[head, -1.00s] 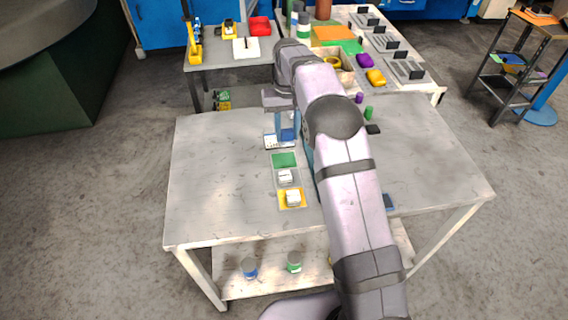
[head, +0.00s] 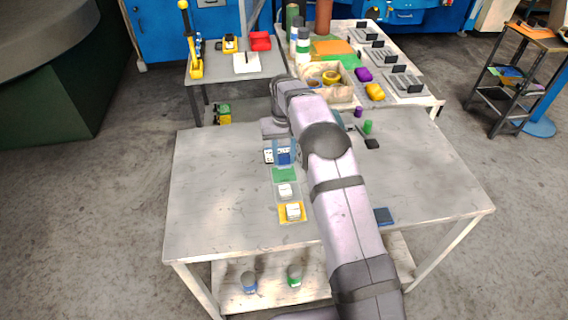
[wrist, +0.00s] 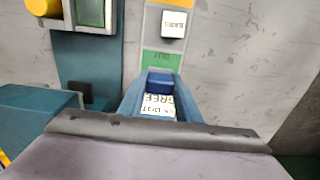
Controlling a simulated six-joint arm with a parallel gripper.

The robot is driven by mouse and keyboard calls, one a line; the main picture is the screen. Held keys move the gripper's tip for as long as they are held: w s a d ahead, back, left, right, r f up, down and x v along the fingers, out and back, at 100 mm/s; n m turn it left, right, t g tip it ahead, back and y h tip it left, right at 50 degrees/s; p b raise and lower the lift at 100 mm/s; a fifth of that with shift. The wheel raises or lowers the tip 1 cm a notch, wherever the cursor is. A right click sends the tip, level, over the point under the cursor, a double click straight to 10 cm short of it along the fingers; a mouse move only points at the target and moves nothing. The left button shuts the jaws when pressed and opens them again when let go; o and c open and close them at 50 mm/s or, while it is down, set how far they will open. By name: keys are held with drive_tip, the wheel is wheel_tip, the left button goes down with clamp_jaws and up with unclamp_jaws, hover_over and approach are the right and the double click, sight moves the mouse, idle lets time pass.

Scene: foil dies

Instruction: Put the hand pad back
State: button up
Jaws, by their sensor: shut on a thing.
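My gripper (head: 284,160) is low over the near table, its blue fingers around a dark blue block. The block also shows between the fingers in the wrist view (wrist: 160,83); I take it for the hand pad. A white card with black print (wrist: 158,106) shows between the fingers beside the block. White also shows left of the fingers in the head view (head: 268,156). I cannot tell whether the block touches the card or the table. My gripper hides part of both.
A strip with a green cell (head: 285,175) and a yellow cell (head: 284,219) lies just in front, with white blocks on it. A teal machine with a yellow knob (wrist: 42,6) stands beside it. The table's left side is clear.

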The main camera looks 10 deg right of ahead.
sight(284, 165)
drive_tip(key=shift+f+p, duration=0.65)
drive_tip(key=shift+f, duration=1.45)
drive_tip(key=shift+f, duration=0.15)
drive_tip(key=o, duration=0.9)
wheel_tip(284, 165, up, 12)
drive_tip(key=b, duration=0.3)
drive_tip(key=shift+f, duration=0.15)
drive_tip(key=shift+r, duration=0.35)
